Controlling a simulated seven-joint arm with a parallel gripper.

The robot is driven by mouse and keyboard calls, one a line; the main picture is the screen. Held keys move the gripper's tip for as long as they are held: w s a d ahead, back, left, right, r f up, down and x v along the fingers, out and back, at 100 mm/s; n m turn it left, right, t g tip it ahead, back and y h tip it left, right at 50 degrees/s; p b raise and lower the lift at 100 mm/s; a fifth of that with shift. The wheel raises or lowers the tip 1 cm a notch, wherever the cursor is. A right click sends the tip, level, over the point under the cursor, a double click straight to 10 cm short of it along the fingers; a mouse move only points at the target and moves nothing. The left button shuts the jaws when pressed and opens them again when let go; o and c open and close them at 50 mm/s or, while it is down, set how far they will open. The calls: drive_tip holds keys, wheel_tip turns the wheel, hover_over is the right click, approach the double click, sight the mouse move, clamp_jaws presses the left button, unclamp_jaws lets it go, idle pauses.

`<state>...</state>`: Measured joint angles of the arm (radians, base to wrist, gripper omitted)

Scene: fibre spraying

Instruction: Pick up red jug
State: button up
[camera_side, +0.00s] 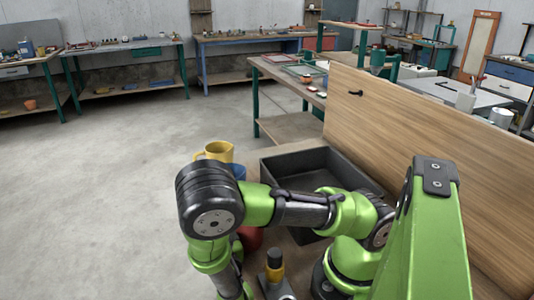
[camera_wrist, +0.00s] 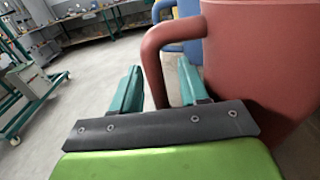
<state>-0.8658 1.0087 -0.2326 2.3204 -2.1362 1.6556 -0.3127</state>
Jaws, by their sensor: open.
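The red jug (camera_wrist: 262,70) fills the right side of the wrist view, with its handle (camera_wrist: 153,55) toward the left. My gripper (camera_wrist: 157,76) is open, with one teal finger on each side of the handle. The handle appears between the fingers; I cannot tell whether either finger touches it. In the side view only a small part of the red jug (camera_side: 250,238) shows behind my arm, and my fingers are hidden there.
A blue jug (camera_side: 238,171) and a yellow jug (camera_side: 218,151) stand just beyond the red one. A dark grey open bin (camera_side: 284,165) is to their right, before an upright wooden panel (camera_side: 430,140). Workbenches line the far walls.

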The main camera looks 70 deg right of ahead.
clamp_jaws()
drive_tip(key=shift+r, duration=0.25)
idle(0.4)
